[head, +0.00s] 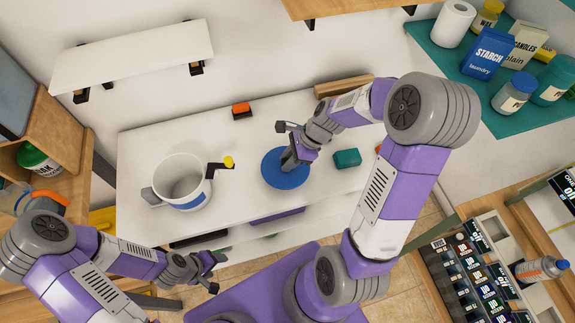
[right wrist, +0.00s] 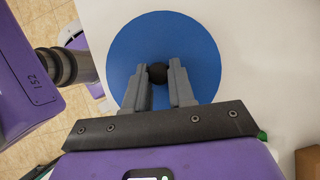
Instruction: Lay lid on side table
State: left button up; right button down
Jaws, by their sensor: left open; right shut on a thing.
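The lid (head: 273,176) is a round blue disc with a dark knob (right wrist: 158,72) at its middle. My right gripper (head: 289,162) is shut on that knob from above, and its two fingers also show in the right wrist view (right wrist: 159,85). The lid is over the right half of the white table (head: 240,125); I cannot tell whether it rests on it or hovers just above. My left gripper (head: 216,272) is open and empty in front of the table.
A teal block (head: 347,158) sits just right of the lid, and an orange-and-black block (head: 242,110) behind it. A wooden piece (head: 343,86) lies at the back edge. A teal shelf (head: 450,62) with boxes and jars is at upper right.

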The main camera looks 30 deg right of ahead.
notch_tip(320, 180, down, 3)
jog(key=shift+f+b, duration=0.1)
jog(key=shift+b, duration=0.45)
jog(key=c, duration=1.4)
grip_release()
jog(key=o, duration=0.5)
jog(key=shift+c, duration=0.2)
